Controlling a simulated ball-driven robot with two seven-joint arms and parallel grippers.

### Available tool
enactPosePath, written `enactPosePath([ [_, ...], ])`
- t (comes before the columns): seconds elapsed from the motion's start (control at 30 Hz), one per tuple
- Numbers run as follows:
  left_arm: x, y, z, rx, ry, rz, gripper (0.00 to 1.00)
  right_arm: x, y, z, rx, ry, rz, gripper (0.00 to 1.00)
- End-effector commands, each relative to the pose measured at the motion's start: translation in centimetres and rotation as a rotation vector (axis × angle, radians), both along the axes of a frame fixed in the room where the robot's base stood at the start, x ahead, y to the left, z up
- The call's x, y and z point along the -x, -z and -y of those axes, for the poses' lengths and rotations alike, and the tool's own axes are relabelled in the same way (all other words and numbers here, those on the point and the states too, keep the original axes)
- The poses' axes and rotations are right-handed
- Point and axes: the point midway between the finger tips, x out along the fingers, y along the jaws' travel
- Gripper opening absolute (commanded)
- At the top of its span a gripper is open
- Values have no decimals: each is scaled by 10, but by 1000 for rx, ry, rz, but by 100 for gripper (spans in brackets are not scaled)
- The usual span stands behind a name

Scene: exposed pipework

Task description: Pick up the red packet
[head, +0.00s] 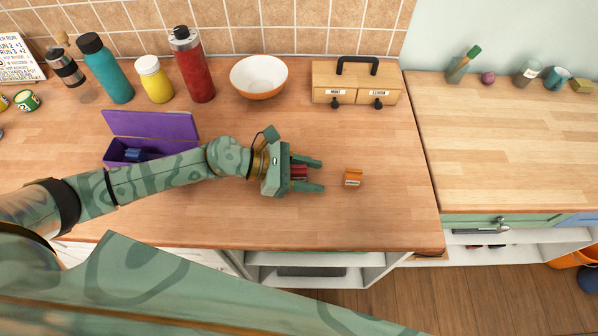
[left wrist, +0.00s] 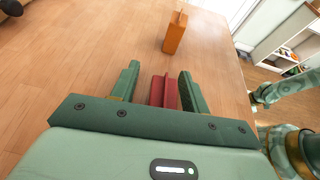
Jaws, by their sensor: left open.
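The red packet (head: 299,172) lies on the wooden counter, partly hidden by my left gripper in the head view. In the left wrist view the red packet (left wrist: 164,91) sits between the two fingers, with a gap showing on each side. My left gripper (head: 318,175) is open around it, its fingers pointing right. Its fingers also show in the left wrist view (left wrist: 158,84). My right gripper cannot be made out in the head view.
A small orange packet (head: 352,177) stands just beyond my left fingertips. A purple open box (head: 152,125) lies behind my left arm. A bowl (head: 259,78) and a wooden drawer box (head: 357,83) stand at the back. The counter's front edge is close.

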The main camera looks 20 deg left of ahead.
Motion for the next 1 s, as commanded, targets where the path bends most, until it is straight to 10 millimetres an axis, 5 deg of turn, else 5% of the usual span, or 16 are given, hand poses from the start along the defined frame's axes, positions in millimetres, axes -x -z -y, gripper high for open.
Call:
enactPosePath([
  [0.1, 0, 0, 0, 0, 0, 0, 43, 0, 0, 1, 1, -1, -1, 36],
  [0.27, 0, 0, -1, 0, 0, 0, 0, 1, 0, 1, 2, -1, -2, 36],
  [0.67, 0, -6, -1, -1, 0, 2, 0, 1, -2, 1, 1, 0, -1, 36],
  [0.87, 0, -36, -1, -1, 0, 6, 0, -2, -15, 0, -1, 0, 5, 36],
  [1.0, 27, -71, 1, -2, 4, 6, 0, -6, -39, -2, -3, 2, 16, 36],
])
